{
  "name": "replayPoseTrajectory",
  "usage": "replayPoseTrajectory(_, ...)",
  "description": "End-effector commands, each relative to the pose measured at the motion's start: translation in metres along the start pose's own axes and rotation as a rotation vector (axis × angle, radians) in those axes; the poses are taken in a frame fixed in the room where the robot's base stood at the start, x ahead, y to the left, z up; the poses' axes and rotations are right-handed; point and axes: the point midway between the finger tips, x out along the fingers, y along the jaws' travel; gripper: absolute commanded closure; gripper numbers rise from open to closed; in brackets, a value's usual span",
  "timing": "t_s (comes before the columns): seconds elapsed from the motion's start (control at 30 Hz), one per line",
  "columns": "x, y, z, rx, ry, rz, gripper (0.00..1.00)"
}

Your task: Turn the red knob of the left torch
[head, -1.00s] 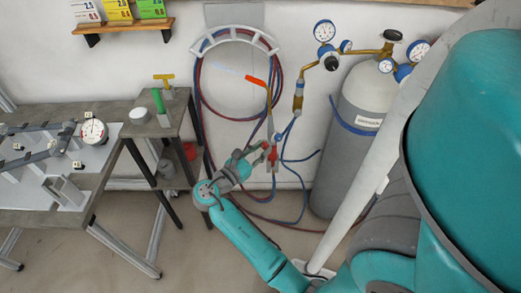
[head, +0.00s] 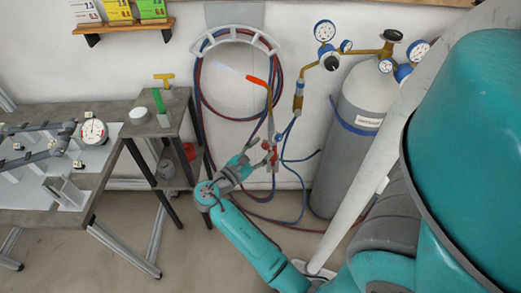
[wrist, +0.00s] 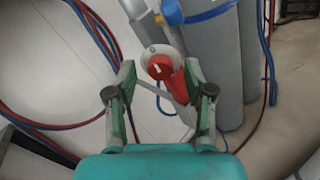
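The left torch (head: 269,112), with an orange part near its top, hangs upright against the wall in the head view. Its small red knob (head: 265,145) is low on it, close to my gripper (head: 255,156). In the wrist view the round red knob (wrist: 158,67) with a pale mark faces me. It lies between the fingertips of my gripper (wrist: 160,75), a little beyond them. Both fingers are spread, with visible gaps on either side of the knob.
Red and blue hoses (head: 203,88) hang coiled on a white wall rack (head: 236,33) and trail down to the floor. A grey gas cylinder (head: 346,145) with gauges stands to the right. A workbench (head: 60,218) and a small side stand (head: 178,122) are on the left.

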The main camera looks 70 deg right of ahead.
Motion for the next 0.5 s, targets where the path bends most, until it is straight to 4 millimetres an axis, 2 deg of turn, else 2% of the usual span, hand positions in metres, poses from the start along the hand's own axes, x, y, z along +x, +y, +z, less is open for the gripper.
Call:
replayPoseTrajectory(0.23, -0.01, 0.001, 0.0, 0.0, 0.001, 0.002, 0.47)
replayPoseTrajectory(0.5, -0.055, 0.001, 0.0, 0.0, 0.002, 0.005, 0.47)
